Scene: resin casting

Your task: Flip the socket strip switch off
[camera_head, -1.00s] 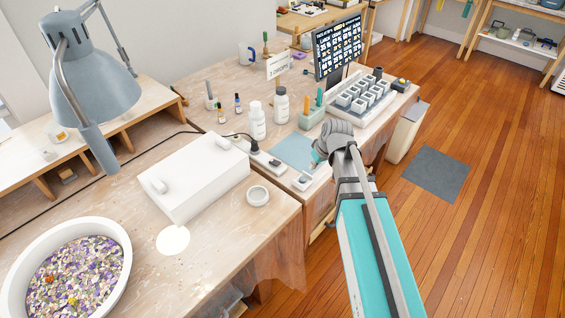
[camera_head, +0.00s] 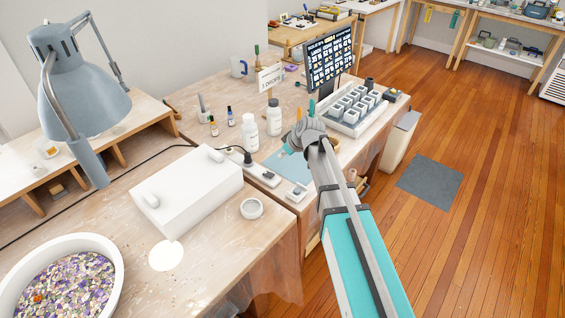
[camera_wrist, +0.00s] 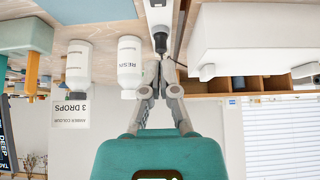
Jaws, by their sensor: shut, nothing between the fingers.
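The white socket strip (camera_head: 262,174) lies on the bench between the white box and the blue mat, with a dark plug (camera_head: 248,159) and cable at its far end. In the wrist view the strip (camera_wrist: 158,17) runs to the top edge, and the plug (camera_wrist: 160,43) stands just beyond my fingers. My gripper (camera_wrist: 160,91) is shut and empty, with the strip and plug ahead of its tips. In the head view my wrist mostly hides the gripper, right of the strip. I cannot make out the switch position, nor whether the fingers touch anything.
White bottles (camera_head: 250,131) stand close to the strip, also in the wrist view (camera_wrist: 130,62). A white box (camera_head: 187,190) flanks its other side. A blue mat (camera_head: 285,168), a mold tray (camera_head: 355,112) and a monitor (camera_head: 331,58) are near my arm. A lamp (camera_head: 85,90) stands left.

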